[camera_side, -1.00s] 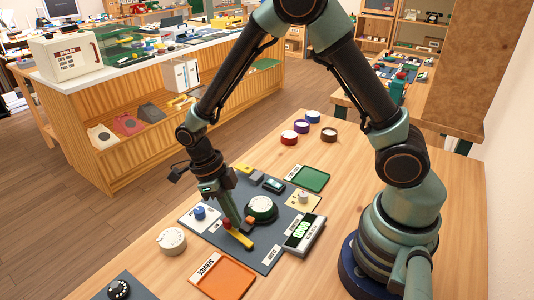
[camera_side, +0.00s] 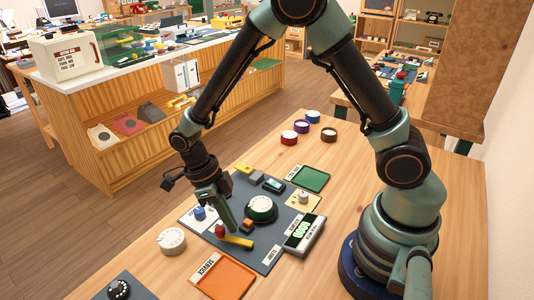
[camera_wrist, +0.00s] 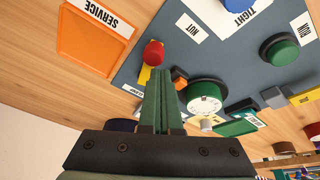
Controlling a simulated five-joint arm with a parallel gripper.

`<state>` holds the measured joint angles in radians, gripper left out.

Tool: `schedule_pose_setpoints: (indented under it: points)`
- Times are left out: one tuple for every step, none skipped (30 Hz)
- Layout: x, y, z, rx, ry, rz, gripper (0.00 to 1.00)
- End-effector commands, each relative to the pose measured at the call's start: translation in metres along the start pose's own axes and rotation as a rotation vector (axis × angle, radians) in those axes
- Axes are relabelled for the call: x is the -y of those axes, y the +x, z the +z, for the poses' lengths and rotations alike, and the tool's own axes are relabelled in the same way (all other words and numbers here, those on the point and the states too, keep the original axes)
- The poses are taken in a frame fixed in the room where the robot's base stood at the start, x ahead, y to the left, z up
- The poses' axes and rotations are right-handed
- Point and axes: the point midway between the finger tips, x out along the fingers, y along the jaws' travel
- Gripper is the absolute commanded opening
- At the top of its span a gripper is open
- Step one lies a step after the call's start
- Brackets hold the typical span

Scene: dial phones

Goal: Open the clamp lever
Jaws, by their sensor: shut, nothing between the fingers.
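The clamp lever is a yellow bar (camera_side: 238,242) with a red knob (camera_side: 220,231) at its left end, on the dark grey mat. In the wrist view the red knob (camera_wrist: 153,52) stands just beyond my fingertips, and the yellow bar (camera_wrist: 143,76) is partly hidden by them. My gripper (camera_side: 234,229) is shut and empty, pointing down beside the knob, between it and a small orange block (camera_side: 247,223). It also shows in the wrist view (camera_wrist: 160,72). I cannot tell whether the fingers touch the lever.
A blue knob (camera_side: 200,213) is to the left. An orange service tray (camera_side: 225,278) lies in front. A white dial (camera_side: 172,241) stands off the mat on bare wood.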

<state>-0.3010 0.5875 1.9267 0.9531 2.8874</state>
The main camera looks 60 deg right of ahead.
Motion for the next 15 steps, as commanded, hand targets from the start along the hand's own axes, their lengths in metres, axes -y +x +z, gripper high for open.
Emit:
schedule_pose_setpoints:
  points:
    - [0.0009, 0.0005, -0.0025, 0.000, 0.001, 0.001, 0.00]
    - [0.0013, 0.0009, -0.0038, 0.000, 0.000, 0.002, 0.00]
    - [0.0019, 0.0013, -0.0051, 0.001, 0.000, 0.003, 0.00]
    - [0.0022, 0.0016, -0.0059, 0.002, 0.000, 0.003, 0.00]
    - [0.0025, 0.0019, -0.0066, 0.002, 0.000, 0.004, 0.00]
    - [0.0027, 0.0022, -0.0073, 0.002, 0.000, 0.004, 0.00]
    - [0.0028, 0.0023, -0.0076, 0.001, 0.000, 0.004, 0.00]
    - [0.0028, 0.0024, -0.0077, 0.001, 0.000, 0.004, 0.00]
    - [0.0028, 0.0024, -0.0077, 0.001, 0.000, 0.004, 0.00]
    - [0.0028, 0.0024, -0.0077, 0.001, 0.000, 0.004, 0.00]
    - [0.0028, 0.0024, -0.0077, 0.001, 0.000, 0.004, 0.00]
    - [0.0027, 0.0024, -0.0077, 0.001, 0.000, 0.004, 0.00]
    - [0.0027, 0.0024, -0.0077, 0.001, 0.000, 0.004, 0.00]
    - [0.0027, 0.0024, -0.0077, 0.001, 0.000, 0.004, 0.00]
    - [0.0030, 0.0025, -0.0080, 0.001, 0.001, 0.005, 0.00]
